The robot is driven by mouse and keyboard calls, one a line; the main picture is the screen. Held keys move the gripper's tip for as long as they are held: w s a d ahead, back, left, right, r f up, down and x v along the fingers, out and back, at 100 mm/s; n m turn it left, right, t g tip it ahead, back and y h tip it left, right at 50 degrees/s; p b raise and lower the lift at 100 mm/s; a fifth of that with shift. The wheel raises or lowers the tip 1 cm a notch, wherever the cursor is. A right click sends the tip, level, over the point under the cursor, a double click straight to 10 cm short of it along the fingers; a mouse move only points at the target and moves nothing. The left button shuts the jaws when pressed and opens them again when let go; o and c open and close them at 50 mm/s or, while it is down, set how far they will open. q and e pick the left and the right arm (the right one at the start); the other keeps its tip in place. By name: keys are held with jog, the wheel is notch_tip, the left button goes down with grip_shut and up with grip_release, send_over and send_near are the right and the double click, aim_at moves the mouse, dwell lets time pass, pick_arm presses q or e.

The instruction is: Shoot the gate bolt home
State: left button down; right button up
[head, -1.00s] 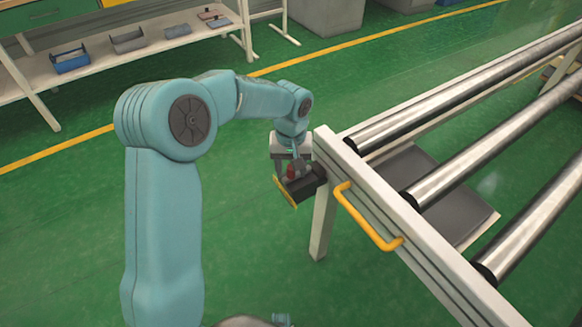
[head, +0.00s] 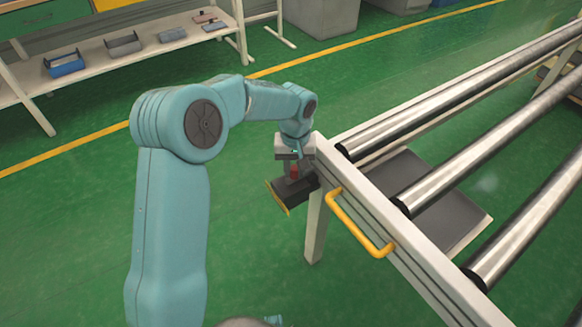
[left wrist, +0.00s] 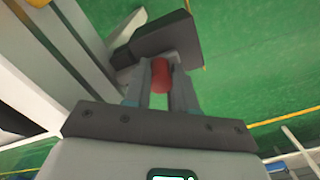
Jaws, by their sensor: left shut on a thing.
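The bolt's red knob (left wrist: 161,74) shows between the two fingers of my left gripper (left wrist: 166,80) in the left wrist view. The fingers are shut on it. The knob stands at a dark block (left wrist: 165,35) just beyond the fingertips. In the head view, my left gripper (head: 292,170) points down over the dark block (head: 288,200), which has a yellow edge on its left side. The block sits against the near-left corner of the pale roller frame (head: 375,215). The bolt's rod and its socket cannot be made out. My right gripper is not in view.
A yellow handle (head: 352,228) projects from the frame's side, right of my left gripper. Metal rollers (head: 440,180) fill the frame, with a dark plate (head: 450,215) below. A shelf (head: 110,60) with small bins stands at the back left. Green floor lies open between.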

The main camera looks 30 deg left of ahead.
aim_at(295, 167)
pick_arm(q)
jog(key=shift+w+d+r, duration=0.1)
jog(key=shift+w+r, duration=0.05)
jog(key=shift+w, duration=0.1)
jog(key=c, duration=1.3)
grip_release()
jog(key=o, duration=0.4)
jog(key=shift+w, duration=0.1)
jog(key=shift+s, duration=0.2)
notch_tip(295, 167, up, 16)
jog(key=p, duration=0.3)
jog(key=shift+r, duration=0.1)
